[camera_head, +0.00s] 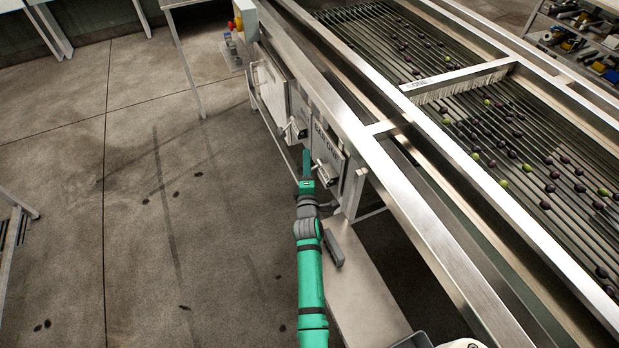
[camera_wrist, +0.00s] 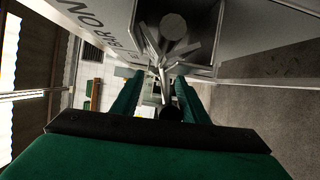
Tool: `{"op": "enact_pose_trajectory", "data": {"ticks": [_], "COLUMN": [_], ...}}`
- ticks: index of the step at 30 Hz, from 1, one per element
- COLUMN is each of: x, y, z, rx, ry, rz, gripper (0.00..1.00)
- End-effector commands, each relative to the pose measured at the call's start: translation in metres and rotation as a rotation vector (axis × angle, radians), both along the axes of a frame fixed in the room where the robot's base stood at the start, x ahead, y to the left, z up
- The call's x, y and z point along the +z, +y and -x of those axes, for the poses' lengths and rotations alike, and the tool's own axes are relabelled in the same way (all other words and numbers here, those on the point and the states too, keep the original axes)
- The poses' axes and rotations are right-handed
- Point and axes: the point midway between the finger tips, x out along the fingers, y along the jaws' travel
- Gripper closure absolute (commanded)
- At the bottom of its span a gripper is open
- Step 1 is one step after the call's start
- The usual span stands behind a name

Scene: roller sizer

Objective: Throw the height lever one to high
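A grey panel (camera_head: 327,137) on the side of the sizer carries lettering that seems to read "BAR ONE"; part of it, "BAR ON", shows in the wrist view (camera_wrist: 92,30). A pale lever (camera_head: 324,173) sticks out at the panel's lower part. My gripper (camera_head: 306,160) is just left of this lever. In the wrist view, my gripper's two green fingers (camera_wrist: 157,85) are apart, with metal lever parts (camera_wrist: 168,48) just beyond their tips. I cannot tell whether they touch. A dark round end (camera_wrist: 172,112) shows between the fingers; whether it belongs to the lever is unclear.
Another lever (camera_head: 294,130) sits on the panel farther along. A control box with a red button (camera_head: 238,23) stands beyond. The roller bed (camera_head: 480,130) carries olives on the right. The concrete floor (camera_head: 150,220) at left is mostly clear.

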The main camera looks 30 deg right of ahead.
Motion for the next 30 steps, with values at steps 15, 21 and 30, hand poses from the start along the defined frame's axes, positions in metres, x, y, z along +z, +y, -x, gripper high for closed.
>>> {"op": "enact_pose_trajectory", "data": {"ticks": [15,21,30], "x": [0.056,0.073,0.087], "y": [0.028,0.047,0.063], "z": [0.051,0.084,0.112], "rx": [0.001,0.004,0.006], "ry": [-0.002,-0.002,-0.001], "rz": [-0.003,0.0,-0.002], "gripper": [0.61,0.61,0.61]}}
